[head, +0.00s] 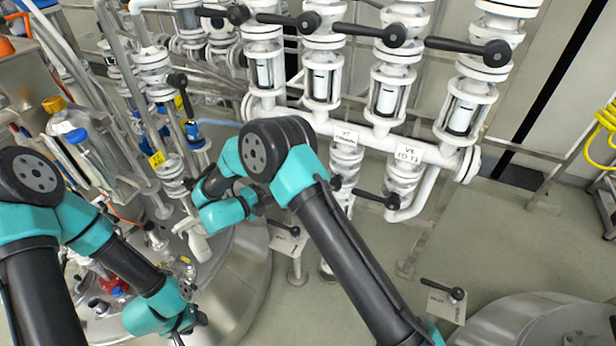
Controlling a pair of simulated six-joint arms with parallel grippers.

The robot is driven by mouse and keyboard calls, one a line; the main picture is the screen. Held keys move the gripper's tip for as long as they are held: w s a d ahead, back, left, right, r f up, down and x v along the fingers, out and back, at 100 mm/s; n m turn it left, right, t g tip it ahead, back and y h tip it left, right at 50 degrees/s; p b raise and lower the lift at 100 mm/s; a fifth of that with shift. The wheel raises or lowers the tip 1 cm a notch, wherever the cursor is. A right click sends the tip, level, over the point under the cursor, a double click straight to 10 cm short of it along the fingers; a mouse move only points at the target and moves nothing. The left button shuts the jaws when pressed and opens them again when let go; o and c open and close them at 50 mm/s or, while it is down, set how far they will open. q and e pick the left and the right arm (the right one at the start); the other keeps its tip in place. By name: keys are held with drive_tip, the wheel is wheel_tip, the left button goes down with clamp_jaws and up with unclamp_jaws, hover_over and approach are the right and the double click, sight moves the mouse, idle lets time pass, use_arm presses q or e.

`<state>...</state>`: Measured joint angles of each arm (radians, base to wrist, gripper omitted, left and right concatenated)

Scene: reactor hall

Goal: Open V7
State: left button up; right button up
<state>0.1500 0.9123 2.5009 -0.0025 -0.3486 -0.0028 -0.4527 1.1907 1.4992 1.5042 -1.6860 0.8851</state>
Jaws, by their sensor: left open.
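A white label that seems to read V7 (345,135) hangs on the white horizontal pipe in the head view. Below it is a white flanged valve body (346,160), partly behind my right arm. A dark knob (335,182) shows beside that body; the rest of its lever is hidden or hard to make out. My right gripper (266,203) is left of this valve, apart from it in the picture. It is small and dark, and its jaws cannot be made out. My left gripper (190,330) is low at the bottom left, open, far from the valve.
A neighbouring label reads V6 TO T1 (408,153), with a black lever (368,196) below it. Several black levers (468,47) on sight-glass columns line the top. A labelled lever (284,228) stands below my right gripper. A steel tank (235,285) fills the lower left.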

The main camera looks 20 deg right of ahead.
drive_tip(key=x, duration=1.7)
drive_tip(key=shift+c, duration=0.3)
clamp_jaws()
